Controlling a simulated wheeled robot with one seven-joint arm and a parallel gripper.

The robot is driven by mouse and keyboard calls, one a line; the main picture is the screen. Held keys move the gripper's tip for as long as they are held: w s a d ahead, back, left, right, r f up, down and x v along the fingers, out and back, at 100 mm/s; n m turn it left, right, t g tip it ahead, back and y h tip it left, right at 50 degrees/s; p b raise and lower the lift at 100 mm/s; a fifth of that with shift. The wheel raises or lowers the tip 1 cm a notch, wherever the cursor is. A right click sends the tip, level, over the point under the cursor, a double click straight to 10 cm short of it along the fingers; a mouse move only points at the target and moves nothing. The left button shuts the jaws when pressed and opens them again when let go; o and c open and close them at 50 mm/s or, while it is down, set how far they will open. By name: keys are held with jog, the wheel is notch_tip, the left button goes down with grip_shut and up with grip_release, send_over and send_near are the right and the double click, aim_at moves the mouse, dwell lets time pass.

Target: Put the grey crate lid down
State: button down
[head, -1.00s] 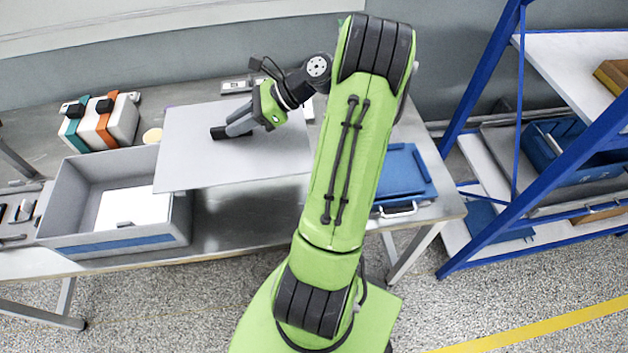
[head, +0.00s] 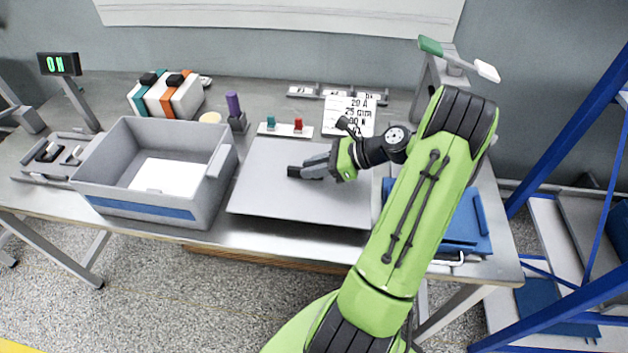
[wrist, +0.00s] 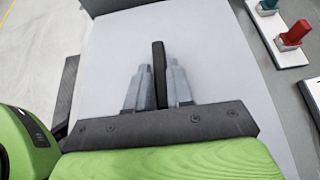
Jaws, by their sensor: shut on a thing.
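The grey crate lid (head: 268,195) is a flat light-grey panel with a dark upright handle (wrist: 160,75). My gripper (head: 308,171) is shut on that handle, one finger on each side of it in the wrist view. In the head view the lid lies roughly level at the bench, right of the grey crate (head: 150,205). Whether its underside touches the bench top cannot be told. The crate is open and holds a white item (head: 168,176).
A strip with teal and red knobs (head: 286,130) lies just behind the lid. A purple-handled tool (head: 235,112) stands behind the crate. A blue case (head: 465,225) lies right of the lid, partly behind my arm.

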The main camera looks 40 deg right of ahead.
notch_tip(320, 180, down, 3)
jog(key=shift+f+b, duration=0.2)
jog(key=shift+b, duration=0.25)
jog(key=shift+r, duration=0.2)
jog(key=c, duration=1)
grip_release()
jog(key=shift+f, duration=0.1)
